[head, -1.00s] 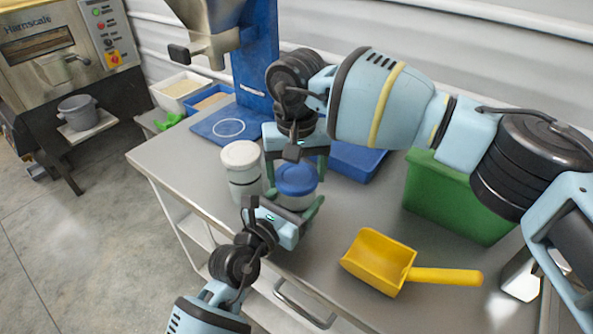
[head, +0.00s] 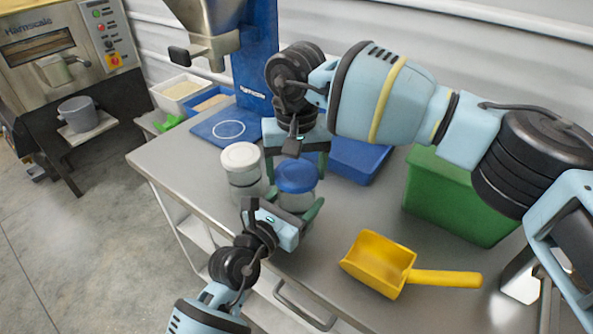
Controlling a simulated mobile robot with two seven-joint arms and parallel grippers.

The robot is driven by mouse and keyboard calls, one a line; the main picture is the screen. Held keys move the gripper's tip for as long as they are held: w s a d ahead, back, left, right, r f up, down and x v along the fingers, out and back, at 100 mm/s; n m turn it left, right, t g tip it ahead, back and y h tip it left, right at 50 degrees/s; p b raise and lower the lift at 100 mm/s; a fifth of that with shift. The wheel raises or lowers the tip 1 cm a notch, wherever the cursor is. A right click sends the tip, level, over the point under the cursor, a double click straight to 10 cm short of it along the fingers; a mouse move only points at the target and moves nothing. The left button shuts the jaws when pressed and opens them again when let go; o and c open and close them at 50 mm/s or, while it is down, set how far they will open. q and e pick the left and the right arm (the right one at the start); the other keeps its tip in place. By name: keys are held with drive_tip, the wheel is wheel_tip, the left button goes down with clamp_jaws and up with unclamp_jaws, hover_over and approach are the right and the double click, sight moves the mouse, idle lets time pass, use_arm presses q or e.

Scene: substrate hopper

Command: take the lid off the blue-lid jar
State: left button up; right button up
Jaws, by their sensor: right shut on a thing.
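The blue-lid jar, a clear jar with pale contents (head: 296,201), stands upright near the table's front left edge. Its round blue lid (head: 297,174) is on top; I cannot tell whether a gap lies under it. My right gripper (head: 297,168) reaches down from above and is shut on the blue lid, one finger on each side. My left gripper (head: 290,205) comes from the front, low at the jar body, its fingers around it. Its right finger shows beside the jar; the other is mostly hidden, so its grip is unclear.
A white-lid jar (head: 241,157) stands close on the left of the blue-lid jar. A yellow scoop (head: 380,265) lies at the front right. A green bin (head: 455,200) and a blue tray (head: 362,160) stand behind. The blue hopper stand (head: 256,65) is at the back.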

sight(297, 172)
drive_tip(key=shift+r, duration=0.45)
drive_tip(key=shift+r, duration=0.1)
drive_tip(key=shift+r, duration=1.95)
use_arm(q)
drive_tip(key=o, duration=1.9)
drive_tip(key=shift+o, duration=0.2)
drive_tip(key=shift+s+a, duration=0.1)
drive_tip(key=v, duration=1.1)
drive_tip(key=shift+s+a, duration=0.2)
drive_tip(key=shift+s, duration=0.15)
use_arm(e)
drive_tip(key=shift+r, duration=0.15)
